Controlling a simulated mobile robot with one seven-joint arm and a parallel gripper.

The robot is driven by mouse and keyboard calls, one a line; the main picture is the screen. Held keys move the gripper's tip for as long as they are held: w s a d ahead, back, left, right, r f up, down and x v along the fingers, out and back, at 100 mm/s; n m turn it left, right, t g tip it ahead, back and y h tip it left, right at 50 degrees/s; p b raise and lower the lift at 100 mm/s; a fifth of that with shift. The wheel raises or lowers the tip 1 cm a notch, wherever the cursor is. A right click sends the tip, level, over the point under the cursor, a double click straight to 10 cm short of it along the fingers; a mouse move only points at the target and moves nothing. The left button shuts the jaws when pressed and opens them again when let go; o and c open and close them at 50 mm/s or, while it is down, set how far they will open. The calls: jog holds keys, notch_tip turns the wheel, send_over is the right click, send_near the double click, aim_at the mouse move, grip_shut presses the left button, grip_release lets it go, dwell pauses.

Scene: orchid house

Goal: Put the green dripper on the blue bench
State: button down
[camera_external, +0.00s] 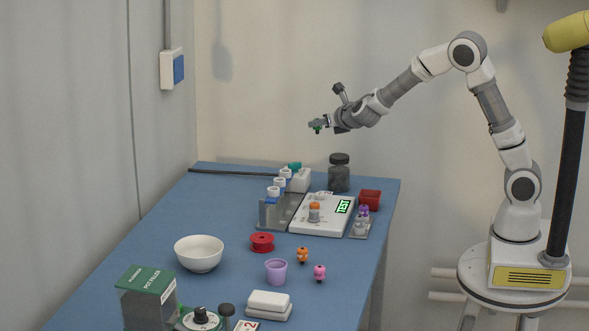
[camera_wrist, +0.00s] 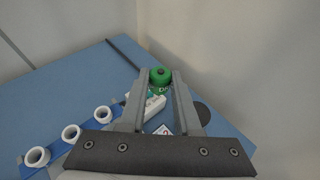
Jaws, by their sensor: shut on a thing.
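The green dripper (camera_external: 318,129) is small and held high above the far end of the blue bench (camera_external: 225,215). My gripper (camera_external: 319,123) is shut on it, well clear of the surface. In the wrist view the green dripper (camera_wrist: 160,75) sits between the fingertips of my gripper (camera_wrist: 160,80), its round top showing. The blue bench also shows below in the wrist view (camera_wrist: 70,95).
On the bench stand a rack with white-topped tubes (camera_external: 272,212), a white device reading TEST (camera_external: 322,220), a dark jar (camera_external: 339,175) and a red pot (camera_external: 370,198). Nearer are a white bowl (camera_external: 199,254), a purple cup (camera_external: 276,272) and orange (camera_external: 302,256) and pink (camera_external: 319,273) drippers.

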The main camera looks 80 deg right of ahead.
jog(key=w+a+f+n+t+y+b, duration=0.1)
jog(key=w+a+f+n+y+b, duration=0.15)
jog(key=a, duration=0.35)
jog(key=w+a+f+n+t+y+b, duration=0.1)
jog(key=a+b, duration=0.2)
jog(key=a, duration=0.2)
jog(key=w+a+f+n+t+y+b, duration=0.1)
jog(key=w+a+f+b, duration=0.15)
jog(key=a, duration=0.35)
jog(key=n+y+b, duration=0.4)
jog(key=y+b, duration=0.1)
jog(key=b, duration=0.1)
send_over(244, 267)
jog(key=shift+t, duration=0.4)
jog(key=f, duration=0.9)
jog(key=shift+s+d, duration=0.15)
jog(key=shift+d, duration=0.15)
jog(key=shift+a+f, duration=0.35)
jog(key=shift+f+b, duration=0.65)
jog(key=shift+f, duration=1.2)
jog(key=shift+f, duration=0.2)
jog(key=c, duration=0.6)
grip_release()
